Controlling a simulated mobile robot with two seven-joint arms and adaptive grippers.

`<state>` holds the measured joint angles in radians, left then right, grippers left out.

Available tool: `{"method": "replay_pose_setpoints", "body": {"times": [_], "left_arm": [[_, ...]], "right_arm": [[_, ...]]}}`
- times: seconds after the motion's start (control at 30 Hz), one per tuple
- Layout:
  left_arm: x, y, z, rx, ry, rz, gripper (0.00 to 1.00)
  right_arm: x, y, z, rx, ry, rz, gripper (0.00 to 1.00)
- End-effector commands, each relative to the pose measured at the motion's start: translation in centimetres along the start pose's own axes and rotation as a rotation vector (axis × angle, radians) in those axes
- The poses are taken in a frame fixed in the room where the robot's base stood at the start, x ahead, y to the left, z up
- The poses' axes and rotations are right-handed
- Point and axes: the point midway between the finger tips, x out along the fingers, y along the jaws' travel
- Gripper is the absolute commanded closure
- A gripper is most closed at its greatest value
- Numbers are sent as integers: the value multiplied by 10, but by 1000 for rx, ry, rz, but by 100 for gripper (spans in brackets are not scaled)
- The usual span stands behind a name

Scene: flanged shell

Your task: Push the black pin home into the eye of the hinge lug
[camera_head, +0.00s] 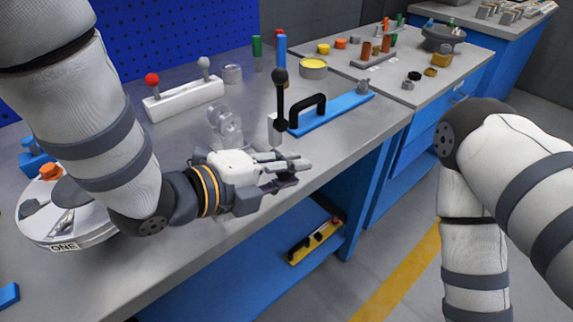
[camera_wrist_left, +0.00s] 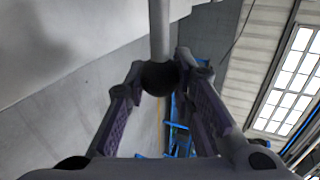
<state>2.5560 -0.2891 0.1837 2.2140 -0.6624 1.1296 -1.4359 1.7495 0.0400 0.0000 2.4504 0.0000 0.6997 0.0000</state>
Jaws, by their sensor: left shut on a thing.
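My left gripper (camera_head: 283,170) reaches over the front edge of the bench, its fingers pointing right. In the left wrist view, a dark round end (camera_wrist_left: 158,78) on a grey rod (camera_wrist_left: 159,30) sits between the fingertips of my left gripper (camera_wrist_left: 160,85). I take this for the black pin, but its full shape is hidden. A grey lug-like piece with round discs (camera_head: 226,126) stands on the bench just behind my left wrist. I cannot tell for certain that it is the hinge lug, and its eye is not clear. My right gripper is out of view.
A round white vessel marked ONE (camera_head: 100,234) stands at left. A white block (camera_head: 185,99) with knobbed levers lies farther back.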

Motion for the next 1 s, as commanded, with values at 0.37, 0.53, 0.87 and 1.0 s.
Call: {"method": "replay_pose_setpoints", "body": {"times": [0.37, 0.53, 0.87, 1.0], "left_arm": [[0, 0, 39, 6, -1, -2, 100], [0, -1, 53, 7, -2, -2, 100], [-1, -2, 58, 9, -1, -3, 100], [-1, -2, 58, 9, -1, -3, 100]], "right_arm": [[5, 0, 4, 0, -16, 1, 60], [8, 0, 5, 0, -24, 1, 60], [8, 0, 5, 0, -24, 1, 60], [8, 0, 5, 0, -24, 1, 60]]}}
